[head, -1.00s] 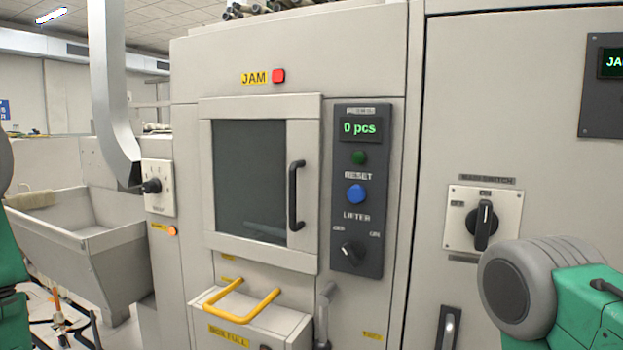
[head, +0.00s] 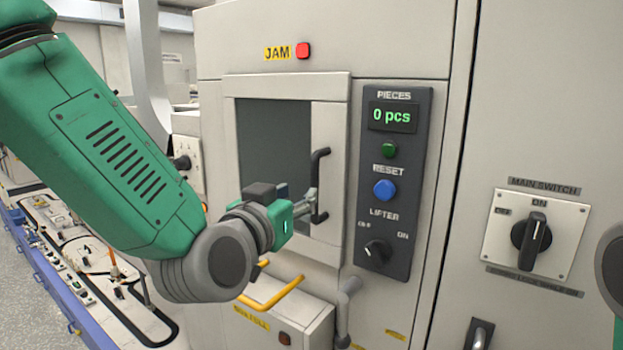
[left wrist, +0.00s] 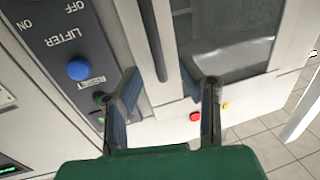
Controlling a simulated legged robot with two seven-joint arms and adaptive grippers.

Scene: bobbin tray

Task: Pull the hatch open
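The hatch (head: 330,125) is a light grey framed door with a dark window, and it looks shut against the machine. Its black upright bar handle (head: 321,185) is on the hatch's right side. My left gripper (head: 311,203) is at the lower half of the handle. In the left wrist view the two fingers of my left gripper (left wrist: 170,80) are spread apart, with the handle (left wrist: 158,45) showing between them. I cannot tell whether a finger touches the handle. The gripper holds nothing. My right gripper is out of view; only a bit of my right arm shows at the right edge.
A dark panel (head: 410,240) with a green button, blue reset button and lifter knob is right of the hatch. A main switch (head: 532,237) is farther right. A box with a yellow handle (head: 270,292) juts out below. A lit red lamp (head: 303,50) is above.

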